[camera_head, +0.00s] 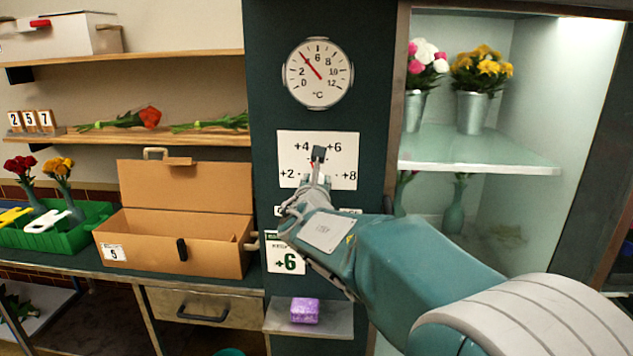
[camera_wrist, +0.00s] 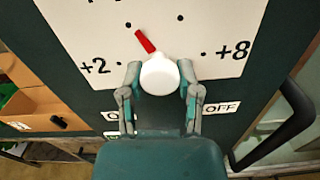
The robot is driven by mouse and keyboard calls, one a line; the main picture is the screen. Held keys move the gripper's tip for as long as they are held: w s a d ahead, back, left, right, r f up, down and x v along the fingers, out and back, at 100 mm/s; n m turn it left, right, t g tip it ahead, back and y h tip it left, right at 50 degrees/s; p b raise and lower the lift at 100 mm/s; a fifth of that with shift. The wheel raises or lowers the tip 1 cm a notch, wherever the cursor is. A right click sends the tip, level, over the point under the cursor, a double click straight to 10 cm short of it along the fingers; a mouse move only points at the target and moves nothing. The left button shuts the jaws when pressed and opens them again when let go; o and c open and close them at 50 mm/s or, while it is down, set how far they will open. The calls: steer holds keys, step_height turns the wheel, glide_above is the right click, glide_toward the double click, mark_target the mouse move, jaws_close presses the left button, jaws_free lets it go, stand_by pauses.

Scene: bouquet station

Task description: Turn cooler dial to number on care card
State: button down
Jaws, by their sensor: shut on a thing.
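The cooler dial (camera_wrist: 158,76) is a white round knob with a red pointer, set on a white plate (camera_head: 290,146) marked +2, +4, +6 and +8. In the wrist view the pointer tilts up and left, toward the upper-left dot. In the head view my gripper mostly hides the knob. My gripper (camera_wrist: 158,78) is shut on the knob, one finger on each side. The care card (camera_head: 287,262) below the plate reads +6. The round thermometer (camera_head: 318,90) above has its red needle up and left, between 2 and 6.
ON and OFF (camera_wrist: 221,107) labels sit below the plate. A dark handle (camera_wrist: 275,130) curves close on the right in the wrist view. A glass-shelved cooler (camera_head: 480,160) with flowers stands right. A cardboard box (camera_head: 215,240) stands left. A purple block (camera_head: 305,310) lies on a small ledge.

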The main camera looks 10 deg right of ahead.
steer(key=m, duration=0.6)
steer(key=shift+a, duration=0.1)
steer(key=m, duration=0.4)
steer(key=shift+m, duration=0.4)
stand_by(0.3)
steer(key=shift+c, duration=1.5)
jaws_free()
steer(key=v, duration=1.2)
steer(key=shift+a, duration=0.1)
